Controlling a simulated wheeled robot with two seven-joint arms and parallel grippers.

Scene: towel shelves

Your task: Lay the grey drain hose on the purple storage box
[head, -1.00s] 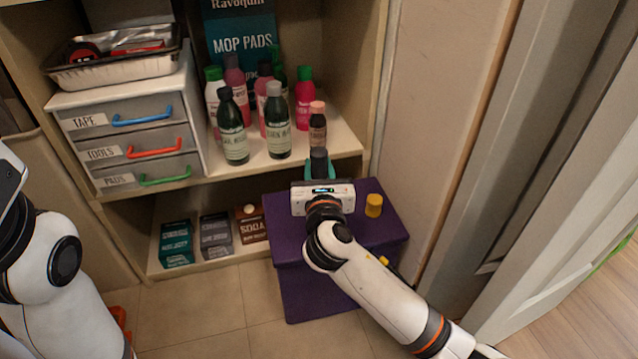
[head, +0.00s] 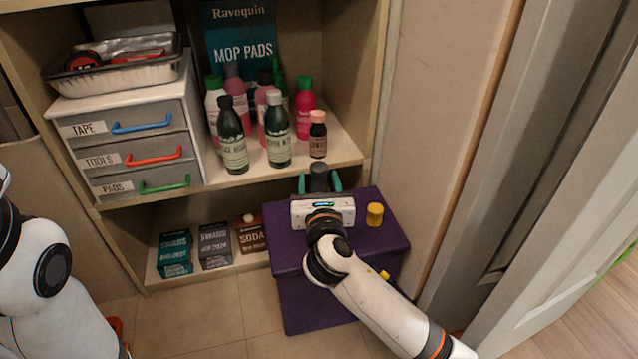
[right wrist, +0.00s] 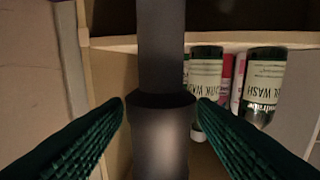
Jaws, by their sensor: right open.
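The purple storage box (head: 392,243) stands on the floor at the right of the shelves. A dark grey tube (head: 319,179), which I take for the drain hose, stands upright behind my right gripper at the box's back edge. My right gripper (head: 320,183) is open, with its teal fingers on either side of the tube. In the right wrist view the tube (right wrist: 163,60) runs between the spread fingers (right wrist: 162,108), with gaps on both sides. The tube's lower end is hidden by the gripper. My left arm shows at the left edge; its gripper is out of view.
A yellow cylinder (head: 374,214) stands on the box, right of my gripper. Several bottles (head: 278,130) stand on the shelf just behind. Small cartons (head: 214,245) line the bottom shelf to the left. A wall closes the right side.

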